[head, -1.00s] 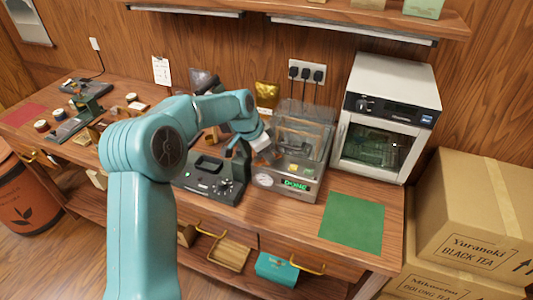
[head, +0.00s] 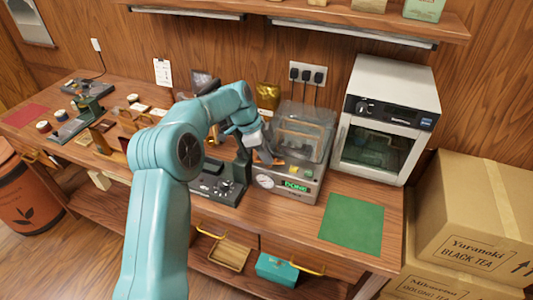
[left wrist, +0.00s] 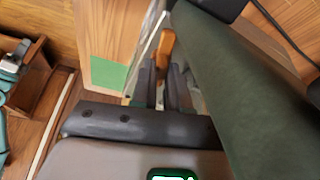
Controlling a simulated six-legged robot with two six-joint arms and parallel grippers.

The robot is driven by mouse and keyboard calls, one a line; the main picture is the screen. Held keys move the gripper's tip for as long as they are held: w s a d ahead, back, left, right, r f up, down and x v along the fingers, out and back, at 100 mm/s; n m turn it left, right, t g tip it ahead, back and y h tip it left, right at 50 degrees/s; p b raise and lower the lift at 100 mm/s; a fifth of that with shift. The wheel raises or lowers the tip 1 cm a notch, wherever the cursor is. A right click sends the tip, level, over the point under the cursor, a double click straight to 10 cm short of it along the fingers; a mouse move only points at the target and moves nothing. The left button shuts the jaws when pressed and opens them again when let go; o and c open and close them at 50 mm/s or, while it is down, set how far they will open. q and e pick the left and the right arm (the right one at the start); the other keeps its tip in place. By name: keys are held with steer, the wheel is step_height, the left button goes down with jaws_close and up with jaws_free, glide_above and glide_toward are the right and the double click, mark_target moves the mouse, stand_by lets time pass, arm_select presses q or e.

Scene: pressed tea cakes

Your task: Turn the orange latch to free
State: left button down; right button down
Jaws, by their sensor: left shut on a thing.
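The orange latch (head: 271,159) is at the front of a grey machine (head: 262,180) with a clear lid (head: 305,125). The machine's green display (head: 296,187) appears to read DONE. My left gripper (head: 264,154) reaches down over the machine's front left part and is shut on the latch. In the left wrist view the latch (left wrist: 167,42) is a small orange bar that sticks out past the dark fingertips of my left gripper (left wrist: 161,70). The fingers hide part of it. My right gripper does not show.
A white oven-like cabinet (head: 387,118) stands to the right of the machine. A green mat (head: 352,222) lies in front of it. A black device (head: 218,185) stands close on the left. Plugs (head: 307,75) are on the wall behind, and cartons (head: 475,220) stand at the right.

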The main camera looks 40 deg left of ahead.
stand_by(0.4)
arm_select(q)
steer(key=c, duration=1.2)
jaws_free()
steer(key=shift+o, duration=0.2)
steer(key=v, duration=0.7)
steer(key=shift+r+b, duration=0.2)
steer(key=shift+b, duration=0.15)
